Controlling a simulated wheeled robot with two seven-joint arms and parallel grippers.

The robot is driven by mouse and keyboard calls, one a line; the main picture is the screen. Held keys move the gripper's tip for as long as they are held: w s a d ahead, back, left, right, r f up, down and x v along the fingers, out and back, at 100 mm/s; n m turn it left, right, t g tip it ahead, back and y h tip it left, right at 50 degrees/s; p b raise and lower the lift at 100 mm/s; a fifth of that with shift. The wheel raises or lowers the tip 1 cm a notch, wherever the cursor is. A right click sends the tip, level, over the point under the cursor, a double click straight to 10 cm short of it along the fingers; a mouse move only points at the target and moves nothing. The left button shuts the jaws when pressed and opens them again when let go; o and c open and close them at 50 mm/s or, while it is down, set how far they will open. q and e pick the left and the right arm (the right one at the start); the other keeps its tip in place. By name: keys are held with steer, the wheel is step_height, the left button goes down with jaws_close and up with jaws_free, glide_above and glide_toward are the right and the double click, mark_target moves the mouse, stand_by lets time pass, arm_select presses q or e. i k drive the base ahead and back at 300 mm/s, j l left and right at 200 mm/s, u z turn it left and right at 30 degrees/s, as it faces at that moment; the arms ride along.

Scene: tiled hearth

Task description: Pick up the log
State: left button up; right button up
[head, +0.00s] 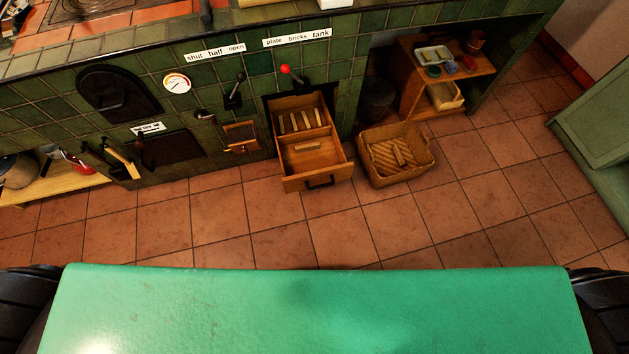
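A woven basket (368,171) stands on the floor tiles to the right of the open drawer. A short pale wooden piece that looks like a log (398,153) lies inside it, on the striped bottom. The wooden drawer (331,172) is pulled out of the green tiled hearth. Several pale pieces (293,122) lie side by side in its rear compartment, and one pale piece (308,147) lies crosswise in the front compartment. I cannot tell whether these are logs too. Neither of my grippers can be made out in the head view.
A red-knobbed lever (287,71) sits above the drawer, with a dark lever and a round gauge (177,84) to its left. A wooden shelf unit (408,100) stands behind the basket. A green cabinet (600,130) is at right. The tiled floor in front is clear.

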mark_target(398, 155)
steer(key=z, duration=1)
